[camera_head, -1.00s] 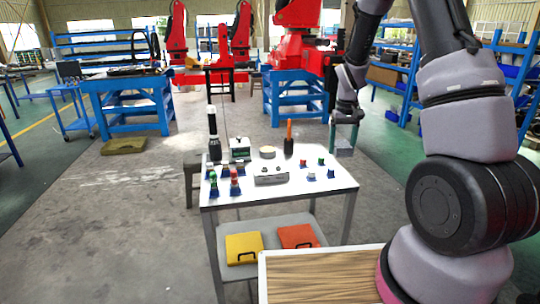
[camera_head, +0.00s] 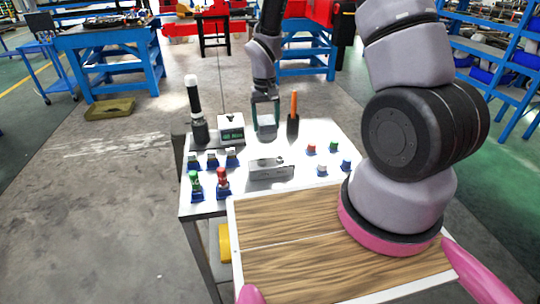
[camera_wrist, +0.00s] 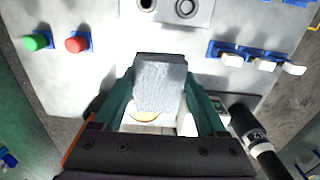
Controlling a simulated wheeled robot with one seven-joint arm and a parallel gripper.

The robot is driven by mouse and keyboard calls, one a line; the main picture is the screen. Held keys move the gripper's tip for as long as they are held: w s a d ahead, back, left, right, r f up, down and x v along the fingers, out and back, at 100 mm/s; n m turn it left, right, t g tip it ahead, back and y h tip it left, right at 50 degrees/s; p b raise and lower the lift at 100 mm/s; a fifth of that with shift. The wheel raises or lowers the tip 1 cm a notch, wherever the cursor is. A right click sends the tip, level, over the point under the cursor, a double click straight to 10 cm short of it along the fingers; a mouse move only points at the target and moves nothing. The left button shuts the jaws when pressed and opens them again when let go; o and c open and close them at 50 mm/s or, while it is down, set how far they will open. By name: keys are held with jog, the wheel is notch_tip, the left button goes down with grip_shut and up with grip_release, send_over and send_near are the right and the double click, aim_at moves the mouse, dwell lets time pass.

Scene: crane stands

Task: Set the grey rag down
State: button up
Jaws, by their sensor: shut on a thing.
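The grey rag (camera_wrist: 160,85) shows in the wrist view as a pale grey, block-like piece between my green fingers. My gripper (camera_wrist: 158,98) is shut on it. In the head view my gripper (camera_head: 265,124) is over the back middle of the white table (camera_head: 308,175), fingers pointing down, with the grey rag (camera_head: 265,113) between them. In the wrist view the rag stands out in front of the table top. I cannot tell how large the gap below it is. A tan round disc (camera_wrist: 144,116) is partly hidden behind the rag.
A grey control box (camera_head: 271,172) stands in front of my gripper. An orange-handled tool (camera_head: 293,115) stands close right; a green-faced meter (camera_head: 231,131) and a black-and-white cylinder (camera_head: 195,112) stand left. Several buttons and switches on blue bases (camera_head: 211,161) occupy both sides.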

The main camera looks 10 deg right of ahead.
aim_at(258, 156)
jog(key=a+f, duration=0.1)
jog(key=f, duration=0.1)
jog(key=s+a+f, duration=0.1)
jog(key=f, duration=0.2)
jog(key=s+a+f, duration=0.1)
jog(key=f, duration=0.1)
jog(key=shift+a+f, duration=0.15)
jog(key=shift+a, duration=0.15)
jog(key=shift+f, duration=2.2)
jog(key=shift+f, duration=0.15)
jog(key=o, duration=1.5)
jog(key=shift+o, duration=0.2)
